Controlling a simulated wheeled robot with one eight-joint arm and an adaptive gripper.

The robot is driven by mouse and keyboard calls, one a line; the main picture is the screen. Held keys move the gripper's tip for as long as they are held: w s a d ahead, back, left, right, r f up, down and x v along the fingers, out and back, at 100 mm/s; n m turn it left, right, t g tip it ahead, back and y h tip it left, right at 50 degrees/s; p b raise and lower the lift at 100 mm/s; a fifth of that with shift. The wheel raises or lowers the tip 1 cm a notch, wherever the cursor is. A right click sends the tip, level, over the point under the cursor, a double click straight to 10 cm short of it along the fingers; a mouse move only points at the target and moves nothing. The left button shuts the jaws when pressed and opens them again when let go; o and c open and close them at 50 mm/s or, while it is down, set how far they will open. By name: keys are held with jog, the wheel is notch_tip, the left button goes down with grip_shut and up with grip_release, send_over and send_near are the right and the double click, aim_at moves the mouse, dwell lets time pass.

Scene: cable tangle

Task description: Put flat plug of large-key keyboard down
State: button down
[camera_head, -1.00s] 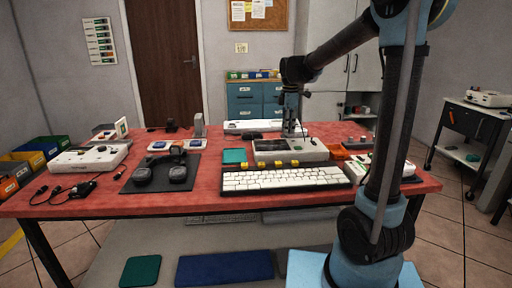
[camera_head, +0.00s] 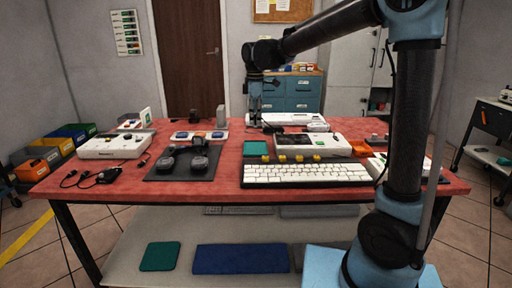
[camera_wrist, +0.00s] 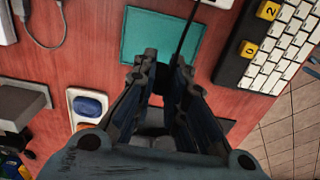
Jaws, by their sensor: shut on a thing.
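My gripper (camera_wrist: 165,68) is shut on a small dark plug (camera_wrist: 166,82), mostly hidden between the fingers in the wrist view. A thin black cable (camera_wrist: 187,35) runs up from it. My gripper hangs above the back-middle of the table in the head view (camera_head: 254,118); the plug is too small to make out there. The keyboard (camera_head: 305,175) with white keys and several large yellow keys lies at the table's front; it also shows at the right in the wrist view (camera_wrist: 275,48). A teal pad (camera_wrist: 158,38) lies below and beyond the fingertips.
A white-and-grey device (camera_head: 325,145) stands behind the keyboard. A dark mat (camera_head: 165,174) with a black headset-like item lies left. A blue-button box (camera_wrist: 88,106) is beside my gripper. Red tabletop is free around the teal pad.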

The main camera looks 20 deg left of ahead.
jog(key=shift+f, duration=4.6)
jog(key=c, duration=1.6)
grip_release()
notch_tip(320, 180, up, 12)
jog(key=shift+r, duration=0.1)
